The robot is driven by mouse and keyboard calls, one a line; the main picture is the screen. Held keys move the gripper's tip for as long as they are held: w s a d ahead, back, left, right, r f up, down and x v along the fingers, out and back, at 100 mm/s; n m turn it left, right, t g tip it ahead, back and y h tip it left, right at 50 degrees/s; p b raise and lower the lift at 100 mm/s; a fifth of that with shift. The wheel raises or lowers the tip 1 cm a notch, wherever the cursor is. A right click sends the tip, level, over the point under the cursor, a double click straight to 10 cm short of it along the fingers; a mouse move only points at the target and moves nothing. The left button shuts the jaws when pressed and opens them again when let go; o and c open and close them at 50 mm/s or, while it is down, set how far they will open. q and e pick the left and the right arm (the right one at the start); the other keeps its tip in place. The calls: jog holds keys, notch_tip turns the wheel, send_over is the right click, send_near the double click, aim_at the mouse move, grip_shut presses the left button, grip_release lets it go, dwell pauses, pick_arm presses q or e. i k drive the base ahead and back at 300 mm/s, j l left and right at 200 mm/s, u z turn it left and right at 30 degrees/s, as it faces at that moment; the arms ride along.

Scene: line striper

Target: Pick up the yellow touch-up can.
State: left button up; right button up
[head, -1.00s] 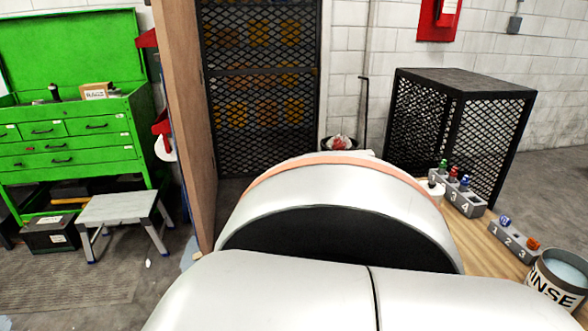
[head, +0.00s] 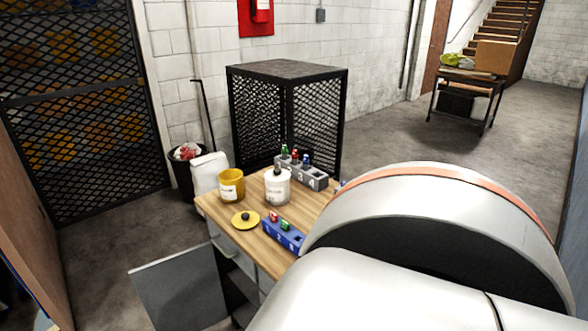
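A yellow can (head: 231,187) with a white label stands upright on the far left part of the wooden bench top (head: 222,215). The label is too small to read. A yellow disc like a lid with a dark knob (head: 244,220) lies in front of it. A white can (head: 278,190) with a dark top stands to its right, apart from it. Neither of my grippers shows. A large white part of my own arm fills the lower right and hides the right part of the bench.
A grey numbered rack (head: 312,178) with small coloured pieces stands behind the white can. A blue rack (head: 283,237) is at the front edge. A grey panel (head: 180,290) stands out below the bench. A mesh cage (head: 258,112) and a waste bin (head: 180,178) are behind.

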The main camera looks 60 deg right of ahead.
aim_at(233, 190)
jog(key=z, duration=1.6)
jog(key=i+j, duration=0.25)
jog(key=i+j+u, duration=0.1)
jog(key=j, duration=0.4)
jog(key=i, duration=0.1)
